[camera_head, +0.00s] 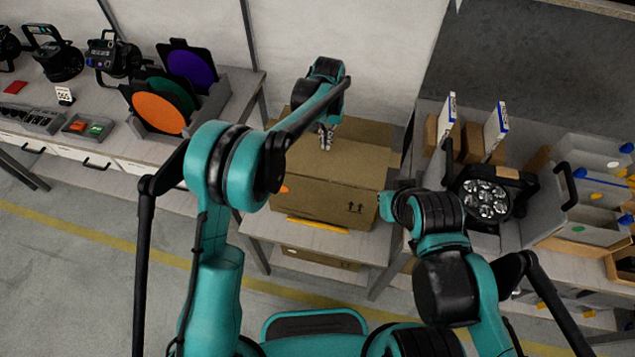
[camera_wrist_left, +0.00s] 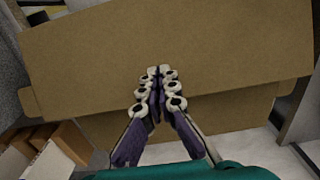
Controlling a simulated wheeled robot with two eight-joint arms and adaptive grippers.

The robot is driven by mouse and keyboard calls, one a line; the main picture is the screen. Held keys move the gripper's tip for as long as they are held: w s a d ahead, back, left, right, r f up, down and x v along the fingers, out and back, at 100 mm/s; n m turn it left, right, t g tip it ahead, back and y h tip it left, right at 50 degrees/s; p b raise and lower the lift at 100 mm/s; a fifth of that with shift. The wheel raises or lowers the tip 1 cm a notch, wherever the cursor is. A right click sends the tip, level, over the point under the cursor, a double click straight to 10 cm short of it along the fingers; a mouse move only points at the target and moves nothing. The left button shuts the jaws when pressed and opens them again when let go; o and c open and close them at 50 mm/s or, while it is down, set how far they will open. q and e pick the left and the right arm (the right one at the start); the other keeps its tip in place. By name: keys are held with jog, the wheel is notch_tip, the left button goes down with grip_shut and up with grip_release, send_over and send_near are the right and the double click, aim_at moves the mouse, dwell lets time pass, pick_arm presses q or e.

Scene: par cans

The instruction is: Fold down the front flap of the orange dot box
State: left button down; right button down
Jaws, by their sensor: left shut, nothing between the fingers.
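The cardboard box (camera_head: 325,200) with an orange dot (camera_head: 285,189) stands on a small table in the middle of the head view. Its front face carries two dark up-arrows. My left gripper (camera_head: 326,146) points down over the top of the box, with its fingers shut and empty. In the left wrist view the fingertips (camera_wrist_left: 160,72) lie over a wide cardboard panel (camera_wrist_left: 170,40), and more cardboard shows below its edge. I cannot tell whether they touch it. My left arm hides part of the box's left side. My right gripper's fingers do not show.
The box's table (camera_head: 260,226) has a yellow strip (camera_head: 318,224) at its front edge. A left bench holds lamps and coloured filters (camera_head: 158,113). A right bench holds a round multi-lens lamp (camera_head: 484,199) and grey bins (camera_head: 590,205). My right arm is close to the box's right side.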

pick_arm(q)
jog(key=shift+f+b, duration=1.25)
jog(key=shift+f, duration=0.8)
jog(key=shift+r, duration=0.2)
notch_tip(320, 180, up, 12)
jog(key=p, duration=0.7)
